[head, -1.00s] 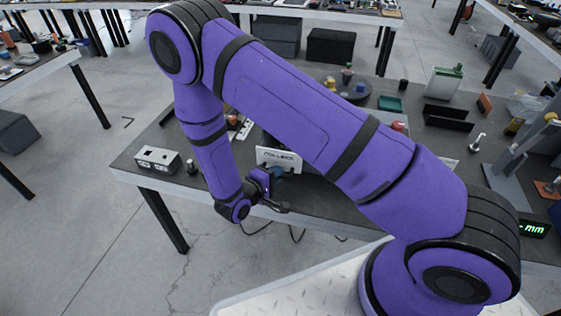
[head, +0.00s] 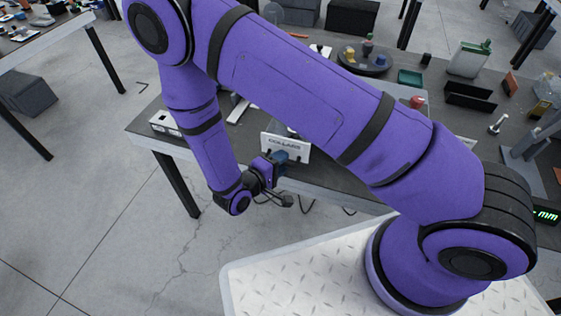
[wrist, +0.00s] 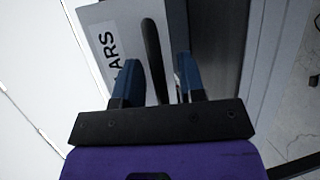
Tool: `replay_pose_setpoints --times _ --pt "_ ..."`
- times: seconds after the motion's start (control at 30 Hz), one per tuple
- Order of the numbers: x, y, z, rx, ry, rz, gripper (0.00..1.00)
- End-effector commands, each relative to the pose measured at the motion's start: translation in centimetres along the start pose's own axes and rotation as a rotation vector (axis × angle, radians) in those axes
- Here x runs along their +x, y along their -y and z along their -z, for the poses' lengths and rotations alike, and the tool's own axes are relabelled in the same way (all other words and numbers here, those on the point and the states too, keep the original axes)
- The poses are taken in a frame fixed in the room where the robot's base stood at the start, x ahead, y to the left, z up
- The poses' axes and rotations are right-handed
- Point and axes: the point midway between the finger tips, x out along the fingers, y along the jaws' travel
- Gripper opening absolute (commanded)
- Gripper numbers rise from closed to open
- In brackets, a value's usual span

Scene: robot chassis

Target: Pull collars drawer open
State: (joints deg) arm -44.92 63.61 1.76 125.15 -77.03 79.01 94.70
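The collars drawer has a white front (head: 271,143) with black lettering, standing on the near edge of the dark bench. In the wrist view its front (wrist: 97,18) shows the letters "ARS"; the rest of the word is hidden. A dark bar handle (wrist: 152,50) stands out from the drawer front. My gripper (wrist: 157,82) has its two blue fingers on either side of this handle, with a visible gap between finger and handle. The gripper is open around the handle. In the head view my gripper (head: 287,158) is at the drawer front and partly covers it.
The bench edge (head: 168,150) runs below the drawer. A white box (head: 163,122) stands at the left bench corner. A round dark tray (head: 364,62) with small parts and a green tray (head: 410,77) lie farther back. Open floor lies to the left.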

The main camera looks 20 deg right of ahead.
Motion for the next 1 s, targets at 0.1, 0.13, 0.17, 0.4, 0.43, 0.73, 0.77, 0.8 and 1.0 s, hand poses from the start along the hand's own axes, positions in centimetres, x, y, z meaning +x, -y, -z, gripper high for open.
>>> replay_pose_setpoints --times 0.1,0.13,0.17,0.4,0.43,0.73,0.77,0.8,1.0 --pt "0.0 0.0 0.0 0.0 0.001 0.0 0.37" --pt "-0.1 0.0 0.0 0.0 0.0 0.0 0.37" --pt "-0.2 0.0 0.0 0.0 0.0 0.0 0.37" --pt "-3.2 0.0 0.1 0.001 -0.004 0.0 0.37" --pt "-3.8 0.0 0.1 0.001 -0.004 0.0 0.37" --pt "-9.0 0.0 0.1 0.001 -0.003 0.0 0.37" --pt "-9.4 0.0 0.1 0.001 -0.003 0.0 0.37" --pt "-9.8 0.0 0.0 0.001 -0.002 0.0 0.37" --pt "-10.8 0.0 0.0 0.0 -0.001 0.0 0.37"
